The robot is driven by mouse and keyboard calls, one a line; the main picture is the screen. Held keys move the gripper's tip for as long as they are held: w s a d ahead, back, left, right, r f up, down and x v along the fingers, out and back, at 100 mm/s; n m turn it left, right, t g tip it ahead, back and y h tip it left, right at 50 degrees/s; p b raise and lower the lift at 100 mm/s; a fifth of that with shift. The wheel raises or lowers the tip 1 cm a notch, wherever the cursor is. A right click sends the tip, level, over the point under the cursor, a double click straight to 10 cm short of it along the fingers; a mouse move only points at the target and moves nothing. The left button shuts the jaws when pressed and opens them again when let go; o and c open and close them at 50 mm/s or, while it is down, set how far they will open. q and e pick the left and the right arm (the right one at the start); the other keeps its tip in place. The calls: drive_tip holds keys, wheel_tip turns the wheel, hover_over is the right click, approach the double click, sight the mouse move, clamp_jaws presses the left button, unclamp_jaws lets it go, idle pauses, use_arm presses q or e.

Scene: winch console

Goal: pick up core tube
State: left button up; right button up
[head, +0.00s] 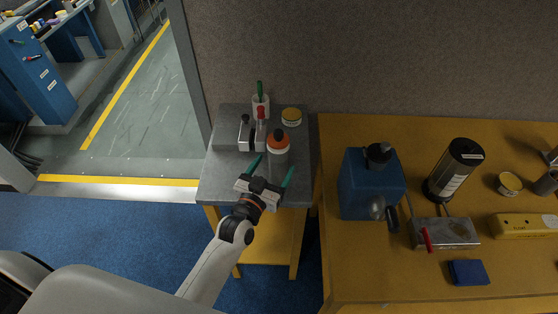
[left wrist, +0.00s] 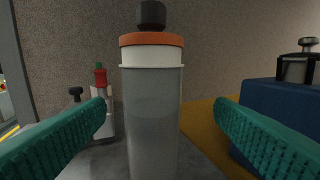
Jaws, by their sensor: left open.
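The core tube (head: 279,155) appears to be the upright grey cylinder with a white band, orange collar and black knob on the small grey-topped stand. It fills the middle of the left wrist view (left wrist: 153,115), its lower end cut off by the frame. My left gripper (head: 272,166) is open, with its green fingers pointing at the tube from the near side. In the left wrist view one finger shows on each side of the tube, with a gap on both sides. Neither finger visibly touches it. My right gripper is not in view.
Right, a wooden table (head: 360,270) holds a blue box (head: 368,190) and a black cylinder (head: 453,170).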

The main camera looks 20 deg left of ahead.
use_arm(q)
drive_tip(key=shift+w+d, duration=0.15)
drive_tip(key=shift+w, duration=1.1)
drive_tip(key=w+p, duration=0.1)
drive_tip(key=w, duration=0.3)
drive_tip(key=shift+w+r, duration=0.1)
drive_tip(key=shift+w, duration=0.35)
drive_tip(key=shift+s, duration=0.1)
drive_tip(key=shift+c, duration=0.5)
drive_tip(key=c, duration=1.2)
drive_tip(key=shift+r, duration=0.15)
drive_tip(key=shift+c, duration=0.8)
